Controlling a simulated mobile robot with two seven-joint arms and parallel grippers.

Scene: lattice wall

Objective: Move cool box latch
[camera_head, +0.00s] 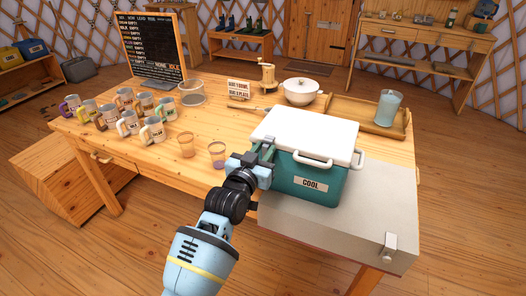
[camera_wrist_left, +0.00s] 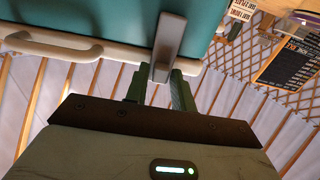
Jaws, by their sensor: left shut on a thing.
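The teal cool box (camera_head: 322,182) with a white lid (camera_head: 305,133) and a "COOL" label stands at the table's front. The lid is down. My left gripper (camera_head: 263,160) is at the box's left side. My left gripper's green fingers (camera_wrist_left: 160,88) are shut on the latch's end. In the head view the gripper mostly hides the latch. My right gripper is not in view.
Two small cups (camera_head: 217,153) stand left of the gripper, with several mugs (camera_head: 128,120) farther left. A wooden tray (camera_head: 343,107) with a blue-grey jug (camera_head: 387,107) is behind the box. A grey flat surface (camera_head: 345,225) with a metal clasp (camera_head: 389,246) lies in front.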

